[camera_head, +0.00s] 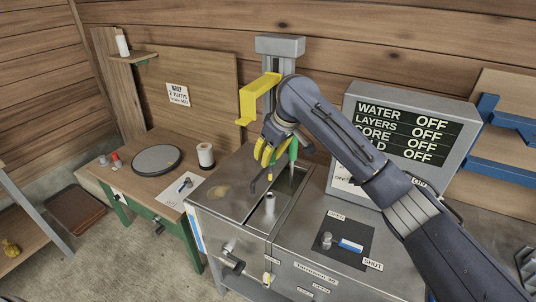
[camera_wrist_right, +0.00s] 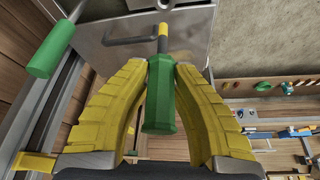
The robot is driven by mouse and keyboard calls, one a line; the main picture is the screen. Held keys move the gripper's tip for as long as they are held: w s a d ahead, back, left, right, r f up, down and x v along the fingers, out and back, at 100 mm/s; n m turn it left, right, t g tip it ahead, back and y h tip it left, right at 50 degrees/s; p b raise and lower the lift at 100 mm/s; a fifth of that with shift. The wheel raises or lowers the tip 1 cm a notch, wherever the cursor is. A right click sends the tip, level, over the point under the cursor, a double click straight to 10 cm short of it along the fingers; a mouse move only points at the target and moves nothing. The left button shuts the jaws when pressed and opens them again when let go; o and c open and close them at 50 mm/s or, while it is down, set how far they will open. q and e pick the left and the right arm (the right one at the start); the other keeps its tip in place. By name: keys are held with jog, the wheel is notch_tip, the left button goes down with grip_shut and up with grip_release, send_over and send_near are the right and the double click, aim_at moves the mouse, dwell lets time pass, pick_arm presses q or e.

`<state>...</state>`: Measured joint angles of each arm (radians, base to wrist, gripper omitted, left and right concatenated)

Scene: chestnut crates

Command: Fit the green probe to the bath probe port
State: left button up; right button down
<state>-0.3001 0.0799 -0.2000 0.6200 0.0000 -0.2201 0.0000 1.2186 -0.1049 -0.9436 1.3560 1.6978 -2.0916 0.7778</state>
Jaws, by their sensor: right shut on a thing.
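My right gripper (camera_head: 262,165) is over the steel bath (camera_head: 228,198), its yellow fingers angled down. In the right wrist view, the gripper (camera_wrist_right: 168,100) is shut on the green probe (camera_wrist_right: 159,95). Its thin shaft and yellow tip point away from me, towards a steel surface with a dark handle. A second green cylinder (camera_wrist_right: 50,50) is at the upper left there, apart from the fingers. In the head view a green piece (camera_head: 293,149) shows beside the fingers; I cannot tell which one it is. A small upright metal fitting (camera_head: 270,198) stands on the bath top; I cannot tell whether it is the port. My left gripper is not in view.
A yellow bracket (camera_head: 257,98) on a steel column stands behind the gripper. The display box (camera_head: 459,138) is to the right. A green-legged bench (camera_head: 131,179) with a dark round plate is to the left.

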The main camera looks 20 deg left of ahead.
send_over(268, 194)
jog(key=shift+f, duration=2.7)
jog(key=shift+f, duration=4.05)
jog(key=c, duration=1.1)
grip_release()
jog(key=v, duration=1.2)
